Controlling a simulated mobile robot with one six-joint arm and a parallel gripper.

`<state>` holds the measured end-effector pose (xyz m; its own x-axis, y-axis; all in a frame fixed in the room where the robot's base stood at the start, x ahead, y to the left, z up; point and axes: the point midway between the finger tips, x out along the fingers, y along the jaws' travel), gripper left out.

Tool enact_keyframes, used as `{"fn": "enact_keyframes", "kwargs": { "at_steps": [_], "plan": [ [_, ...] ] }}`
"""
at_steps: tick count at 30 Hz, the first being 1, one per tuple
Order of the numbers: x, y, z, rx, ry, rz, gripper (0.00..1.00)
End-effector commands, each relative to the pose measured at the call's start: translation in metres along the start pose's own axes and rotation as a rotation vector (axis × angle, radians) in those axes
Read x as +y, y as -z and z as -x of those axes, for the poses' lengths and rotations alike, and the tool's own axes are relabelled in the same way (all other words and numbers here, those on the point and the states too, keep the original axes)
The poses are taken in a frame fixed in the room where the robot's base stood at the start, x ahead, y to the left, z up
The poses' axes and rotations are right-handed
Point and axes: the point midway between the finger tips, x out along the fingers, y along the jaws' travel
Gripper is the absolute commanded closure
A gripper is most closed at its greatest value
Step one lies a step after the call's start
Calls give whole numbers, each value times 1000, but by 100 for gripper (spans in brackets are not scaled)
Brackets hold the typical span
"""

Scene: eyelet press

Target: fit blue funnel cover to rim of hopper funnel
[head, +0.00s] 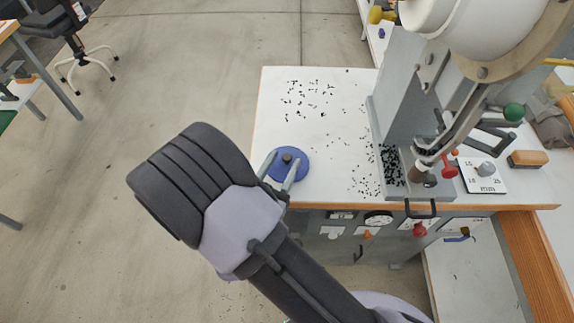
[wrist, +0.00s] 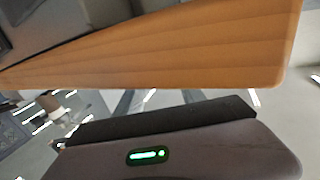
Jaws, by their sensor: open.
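The blue funnel cover (head: 281,171) is a round blue disc with a dark knob in its middle. It lies at the left front of the white bench top (head: 330,150). My gripper (head: 285,160) is open, with one pale finger on each side of the knob. I cannot tell whether the fingers touch it. A large white rounded body (head: 465,20) at the upper right of the press may be the hopper funnel; its rim is cut off by the picture. The wrist view shows the bench's wooden edge (wrist: 170,55) close to my gripper (wrist: 158,100), but no cover.
Small black eyelets are scattered across the bench top. The grey press (head: 400,95) stands to the right, with a green knob (head: 513,112) and red knobs. Open floor is on the left.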

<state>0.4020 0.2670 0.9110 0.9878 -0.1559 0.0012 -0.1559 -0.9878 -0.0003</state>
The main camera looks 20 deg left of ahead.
Motion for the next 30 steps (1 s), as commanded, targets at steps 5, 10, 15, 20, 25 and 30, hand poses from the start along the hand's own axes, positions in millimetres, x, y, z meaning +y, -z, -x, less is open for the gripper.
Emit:
{"fn": "enact_keyframes", "kwargs": {
  "at_steps": [5, 10, 15, 20, 25, 30],
  "plan": [
    [1, -1, -24, 0, -2, -1, 54],
    [1, 0, -25, 0, 0, 0, 54],
    [1, 0, -25, 0, 0, 0, 81],
    [1, 0, -25, -1, 0, 1, 100],
    [1, 0, -25, -1, 0, 1, 100],
    [1, 5, -25, -1, 0, 0, 100]
  ]
}}
